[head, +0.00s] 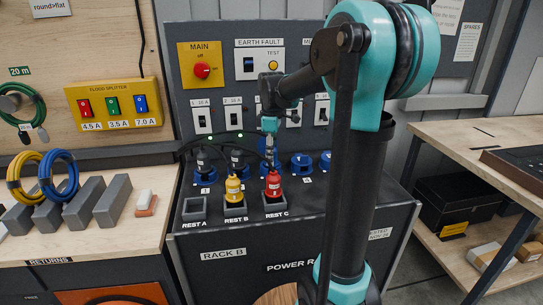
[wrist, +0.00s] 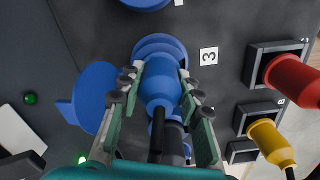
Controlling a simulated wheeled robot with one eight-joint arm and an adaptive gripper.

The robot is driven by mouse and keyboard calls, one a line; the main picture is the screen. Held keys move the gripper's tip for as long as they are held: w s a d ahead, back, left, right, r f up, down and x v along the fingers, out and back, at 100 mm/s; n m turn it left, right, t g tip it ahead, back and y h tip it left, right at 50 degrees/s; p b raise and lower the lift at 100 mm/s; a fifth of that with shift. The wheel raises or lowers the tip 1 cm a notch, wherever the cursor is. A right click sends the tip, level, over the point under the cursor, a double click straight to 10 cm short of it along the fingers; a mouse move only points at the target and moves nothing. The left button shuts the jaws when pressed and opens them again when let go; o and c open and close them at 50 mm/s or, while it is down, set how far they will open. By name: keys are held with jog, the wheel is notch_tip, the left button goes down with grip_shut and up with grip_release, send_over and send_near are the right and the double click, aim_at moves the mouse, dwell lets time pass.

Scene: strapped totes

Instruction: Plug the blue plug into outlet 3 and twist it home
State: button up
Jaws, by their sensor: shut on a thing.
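The blue plug (wrist: 160,85) is between the fingers of my gripper (wrist: 158,100), which is shut on it. Its black cable trails toward the bottom of the wrist view. The nose of the plug meets the blue round outlet 3 (wrist: 158,44), beside the label "3". How deep it sits and how it is turned cannot be told. A blue round lid (wrist: 95,95) stands open to the left of the plug. In the head view my gripper (head: 270,150) is over the rack's outlet row, behind the red plug, and the blue plug is hidden.
A red plug (head: 273,184) stands in REST C and a yellow plug (head: 233,188) in REST B; REST A (head: 194,209) is empty. Dark plugs occupy the two outlets at left, with green lights above. Blue outlet 4 (head: 301,163) is close on the right.

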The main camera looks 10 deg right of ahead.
jog(key=shift+m, duration=0.7)
jog(key=o, duration=1.3)
jog(key=shift+r, duration=0.1)
